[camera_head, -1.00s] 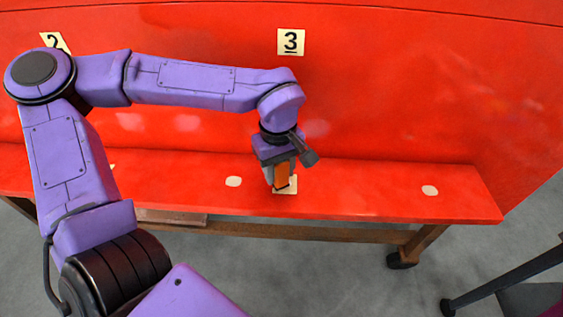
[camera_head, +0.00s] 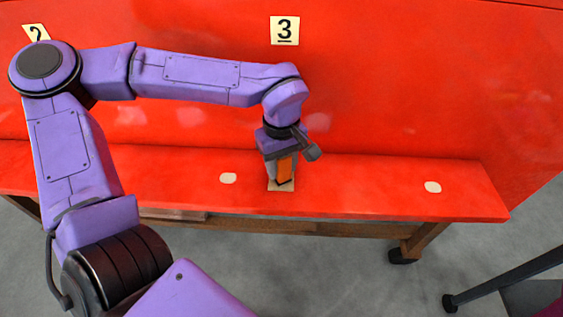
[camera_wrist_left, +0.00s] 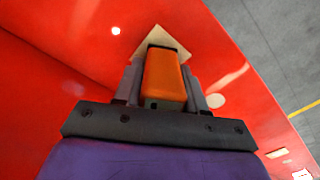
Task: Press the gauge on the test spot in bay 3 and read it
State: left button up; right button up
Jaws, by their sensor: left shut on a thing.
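My left gripper (camera_head: 281,173) comes down from above under the number 3 label (camera_head: 285,31). It is shut on an orange gauge (camera_head: 285,167), which has a dark lower tip. In the left wrist view the orange gauge (camera_wrist_left: 164,76) sits between the two grey fingers. The gauge's tip is over a pale square test spot (camera_head: 282,187) on the red ledge. The square also shows in the left wrist view (camera_wrist_left: 172,41), partly hidden by the gauge. I cannot tell whether the tip touches it. No reading is visible. My right gripper is not in view.
The red ledge (camera_head: 370,186) runs along a red nosecone wall. Pale round patches lie on it to the left (camera_head: 228,178) and right (camera_head: 433,187) of the square. A number 2 label (camera_head: 36,33) is at the upper left. A wheeled frame supports the ledge.

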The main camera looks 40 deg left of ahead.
pick_arm(q)
jog(key=shift+s, duration=0.1)
jog(key=shift+f, duration=0.3)
jog(key=shift+f, duration=0.1)
dwell(0.4)
jog(key=shift+f+p, duration=0.15)
jog(key=shift+p, duration=0.25)
dwell(1.4)
notch_tip(320, 180, up, 3)
jog(key=p, duration=0.3)
jog(key=shift+p, duration=0.4)
jog(key=shift+r+p, duration=0.45)
jog(key=shift+r, duration=1.65)
